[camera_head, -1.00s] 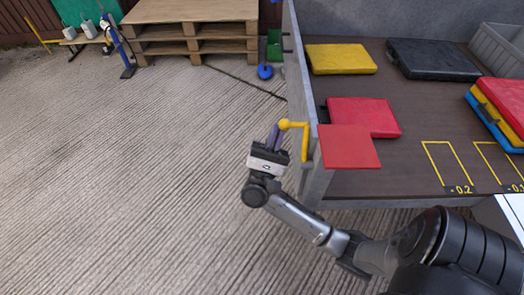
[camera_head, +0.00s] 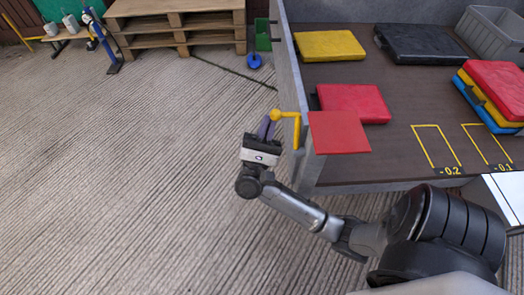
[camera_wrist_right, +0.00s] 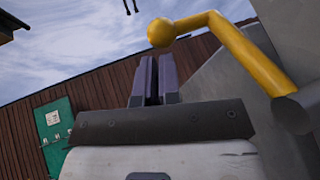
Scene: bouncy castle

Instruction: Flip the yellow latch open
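The yellow latch (camera_head: 297,130) is a bent bar with a round knob at one end, mounted on the grey side wall of the truck-bed-like platform. In the right wrist view the latch (camera_wrist_right: 252,58) runs from its knob at the upper middle to a grey pivot (camera_wrist_right: 293,114) at the right. My right gripper (camera_head: 267,128) is just left of and below the knob. Its fingers (camera_wrist_right: 155,80) are together with only a thin dark gap, and nothing shows between them. The fingertips look close to the knob; contact cannot be told. My left gripper is out of view.
A red square panel (camera_head: 339,133) sits at the platform's near left corner, beside the latch. Red (camera_head: 355,103), yellow (camera_head: 330,45) and black (camera_head: 424,52) pads lie on the platform (camera_head: 390,155). A stack of pads and a grey crate (camera_head: 490,33) stand at the right. Concrete floor left is free.

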